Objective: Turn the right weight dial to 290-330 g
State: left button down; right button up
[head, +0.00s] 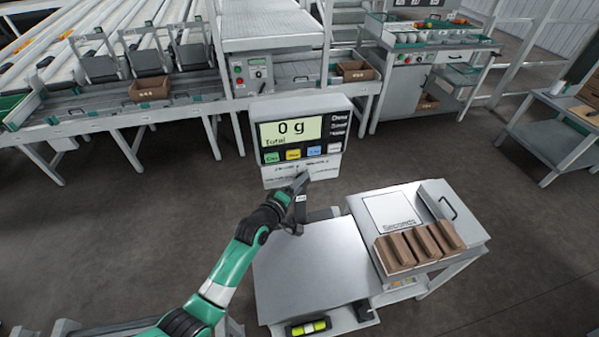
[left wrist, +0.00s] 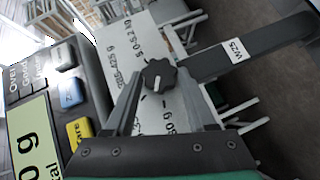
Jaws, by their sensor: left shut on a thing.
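The weight dial (left wrist: 158,75) is a black lobed knob with a pale pointer line, on the white panel below the scale's display. In the left wrist view it sits between the fingertips of my left gripper (left wrist: 157,80), which is shut on it. In the head view my left gripper (head: 303,180) reaches the lower panel (head: 277,171) of the scale head and hides the dial there. The display (head: 290,130) reads 0 g. My right gripper is not in view.
Coloured buttons (head: 293,154) lie under the display, close to the left gripper. A dark post marked W25 (left wrist: 236,55) runs near the panel. Below stand the steel plate (head: 310,265) and a side table holding brown cartons (head: 395,252).

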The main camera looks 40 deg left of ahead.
pick_arm(q)
jog(key=shift+w+d+r+m+g+y+p, duration=0.15)
jog(key=shift+m+g+p, duration=0.35)
jog(key=shift+g+p, duration=0.3)
jog(key=shift+a+r+m+g+y+p, duration=0.1)
jog(key=shift+r+m+g+y+p, duration=0.1)
jog(key=shift+m+g+p, duration=0.45)
jog(key=shift+w+d+r+m+g+y+p, duration=0.15)
jog(key=shift+m+g+p, duration=0.2)
jog(key=shift+g+p, duration=0.5)
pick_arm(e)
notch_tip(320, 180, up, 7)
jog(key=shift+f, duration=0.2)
pick_arm(q)
jog(key=shift+a+f, duration=0.1)
jog(key=shift+c, duration=1.1)
grip_release()
jog(key=shift+s, duration=0.1)
